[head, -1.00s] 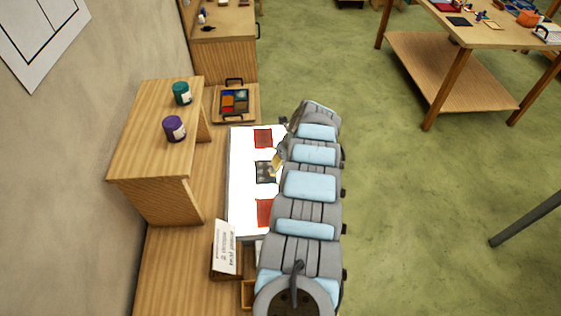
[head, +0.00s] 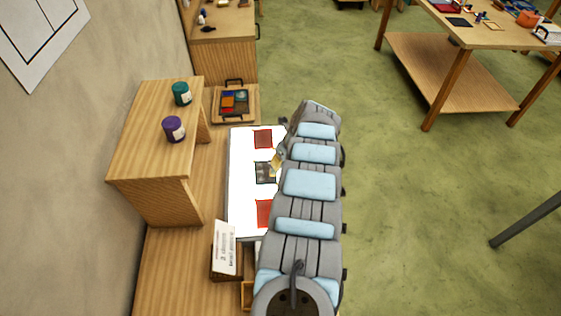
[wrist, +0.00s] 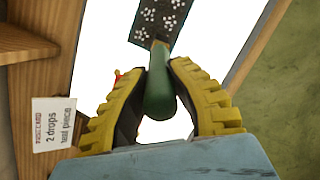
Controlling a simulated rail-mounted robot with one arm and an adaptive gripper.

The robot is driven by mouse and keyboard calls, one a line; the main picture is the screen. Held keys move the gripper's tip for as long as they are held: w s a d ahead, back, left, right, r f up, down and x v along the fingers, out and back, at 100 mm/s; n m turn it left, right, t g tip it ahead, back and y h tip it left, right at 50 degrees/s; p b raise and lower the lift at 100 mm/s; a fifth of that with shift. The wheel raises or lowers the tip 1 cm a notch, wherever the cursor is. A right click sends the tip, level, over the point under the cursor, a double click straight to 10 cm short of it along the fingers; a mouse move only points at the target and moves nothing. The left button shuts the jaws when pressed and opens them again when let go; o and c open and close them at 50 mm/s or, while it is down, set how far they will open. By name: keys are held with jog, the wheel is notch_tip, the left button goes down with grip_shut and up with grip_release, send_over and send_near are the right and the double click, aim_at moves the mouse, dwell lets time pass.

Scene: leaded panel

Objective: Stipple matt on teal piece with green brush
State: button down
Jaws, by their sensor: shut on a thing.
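My gripper (wrist: 160,100) is shut on the green brush (wrist: 159,90), its yellow-padded fingers on either side of the handle. The brush points at a dark piece (wrist: 160,22) speckled with white dots, at the top of the wrist view. The brush tip meets the piece's lower edge in that view; I cannot tell if it touches. In the head view the dark piece (head: 264,172) lies on the bright white panel (head: 240,190) between two red pieces, one above (head: 263,139) and one below (head: 264,212). Its teal colour does not show clearly. My arm hides the panel's right side.
A card (wrist: 54,124) reading "2 drops teal piece" stands left of my gripper. A teal jar (head: 181,93) and a purple jar (head: 174,129) stand on the wooden shelf (head: 150,160). A tray of coloured pieces (head: 235,102) lies beyond the panel.

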jog(key=shift+r+p, duration=1.2)
jog(key=shift+r, duration=2.3)
notch_tip(320, 180, up, 14)
jog(key=p, duration=1.4)
jog(key=shift+r, duration=0.25)
jog(key=shift+s+f, duration=0.1)
jog(key=shift+f, duration=0.05)
